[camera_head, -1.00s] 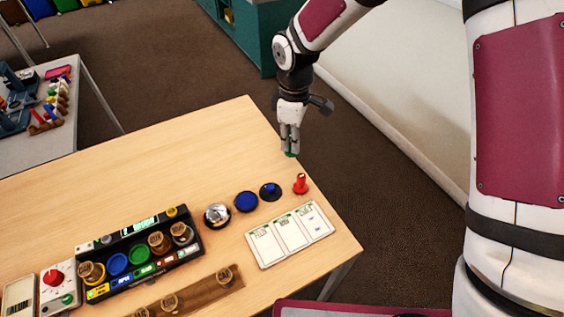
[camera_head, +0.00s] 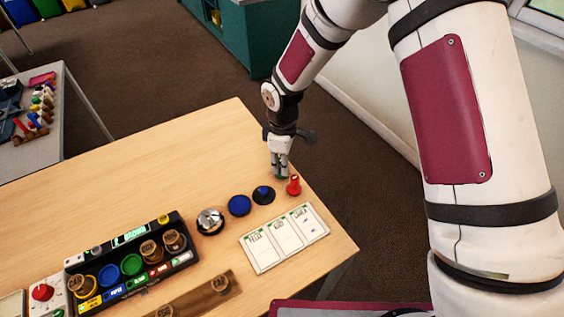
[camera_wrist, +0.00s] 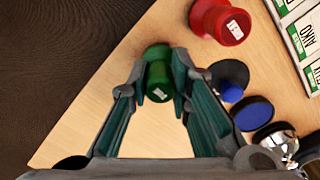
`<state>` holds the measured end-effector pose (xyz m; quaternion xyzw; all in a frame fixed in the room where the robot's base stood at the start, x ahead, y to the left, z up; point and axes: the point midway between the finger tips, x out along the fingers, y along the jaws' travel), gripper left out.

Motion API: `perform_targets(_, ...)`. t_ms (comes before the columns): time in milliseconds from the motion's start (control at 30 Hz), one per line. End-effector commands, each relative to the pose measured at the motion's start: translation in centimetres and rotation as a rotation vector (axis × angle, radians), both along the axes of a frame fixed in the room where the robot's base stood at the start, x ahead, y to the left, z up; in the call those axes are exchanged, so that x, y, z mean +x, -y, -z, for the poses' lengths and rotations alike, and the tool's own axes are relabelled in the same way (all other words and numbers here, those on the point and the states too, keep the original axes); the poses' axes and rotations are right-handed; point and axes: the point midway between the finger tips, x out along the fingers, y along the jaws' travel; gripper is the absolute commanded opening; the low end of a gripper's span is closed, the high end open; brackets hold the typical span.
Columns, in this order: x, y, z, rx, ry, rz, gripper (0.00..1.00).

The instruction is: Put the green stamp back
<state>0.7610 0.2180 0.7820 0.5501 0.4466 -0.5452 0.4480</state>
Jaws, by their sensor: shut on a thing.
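My gripper (camera_head: 280,174) is shut on the green stamp (camera_wrist: 158,78) near the table's far right edge. In the wrist view the stamp sits between the two fingertips, with a white label on it. In the head view the fingers mostly hide it, and I cannot tell whether it touches the table. The red stamp (camera_head: 293,186) stands upright just to the right and nearer; it also shows at the top of the wrist view (camera_wrist: 222,20). A dark round piece with a blue knob (camera_head: 263,195) and a blue disc (camera_head: 239,206) lie left of the red stamp.
A silver bell (camera_head: 210,221) stands left of the blue disc. A white three-part card (camera_head: 284,238) lies in front. A black holder (camera_head: 178,224) with coloured round slots and brown stamps is at the left. The table (camera_head: 160,165) is bare behind these.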

Motion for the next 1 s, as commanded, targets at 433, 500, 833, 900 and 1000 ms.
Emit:
perform_targets(433,0.0,0.0,0.2,0.000,0.000,0.000,0.39)
perform_targets(500,0.0,0.0,0.2,0.000,0.000,0.000,0.39)
perform_targets(833,0.1,0.0,-1.8,0.001,0.003,0.000,0.39)
perform_targets(900,0.1,0.0,-3.2,0.001,0.004,0.001,0.39)
perform_targets(1000,0.1,0.0,-5.3,0.002,0.005,0.000,0.39)
